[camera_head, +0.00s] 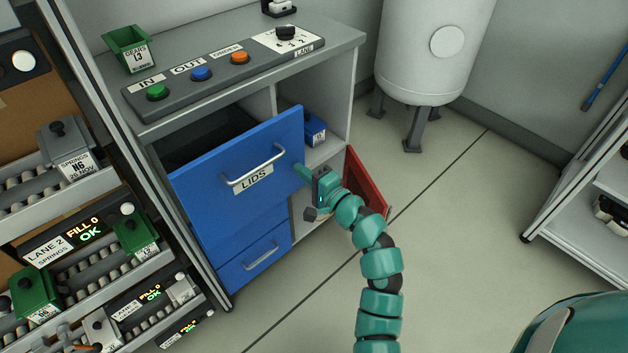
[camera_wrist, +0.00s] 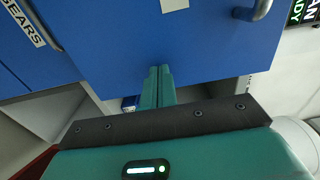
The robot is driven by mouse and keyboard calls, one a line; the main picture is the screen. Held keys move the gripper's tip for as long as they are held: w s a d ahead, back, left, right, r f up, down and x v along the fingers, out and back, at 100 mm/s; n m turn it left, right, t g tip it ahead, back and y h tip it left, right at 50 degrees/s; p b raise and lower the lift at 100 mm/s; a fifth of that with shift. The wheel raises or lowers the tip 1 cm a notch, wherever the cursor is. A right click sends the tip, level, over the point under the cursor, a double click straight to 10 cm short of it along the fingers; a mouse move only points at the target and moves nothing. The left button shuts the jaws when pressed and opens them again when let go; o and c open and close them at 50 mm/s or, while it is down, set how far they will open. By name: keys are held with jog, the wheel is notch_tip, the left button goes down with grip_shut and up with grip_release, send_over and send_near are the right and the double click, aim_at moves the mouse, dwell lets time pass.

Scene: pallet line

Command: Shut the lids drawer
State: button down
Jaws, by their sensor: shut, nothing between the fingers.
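The lids drawer (camera_head: 240,165) is blue with a bar handle (camera_head: 252,168) and a white LIDS label. It stands pulled out from the grey cabinet, and its dark inside shows behind the front. My gripper (camera_head: 299,168) is at the right part of the drawer front, right of the handle. In the wrist view my gripper's fingers (camera_wrist: 160,72) are together and empty, with their tips at the blue drawer front (camera_wrist: 120,40). I cannot tell whether they touch it.
A lower blue drawer (camera_head: 252,262) sits below, shut. A red door (camera_head: 367,180) stands open right of the cabinet. A button panel (camera_head: 220,75) and a green bin (camera_head: 128,47) are on top. A roller rack (camera_head: 75,255) is at left. The floor at right is clear.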

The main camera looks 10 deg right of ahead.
jog(key=shift+w+a, duration=0.25)
jog(key=shift+w, duration=0.15)
jog(key=x, duration=0.9)
jog(key=shift+w+a+f, duration=0.1)
jog(key=shift+w+a, duration=0.15)
jog(key=shift+w, duration=0.05)
jog(key=shift+w+a, duration=0.15)
jog(key=shift+w, duration=0.15)
jog(key=shift+r, duration=0.55)
jog(key=f+v, duration=0.1)
jog(key=v, duration=1.3)
jog(key=shift+p, duration=0.4)
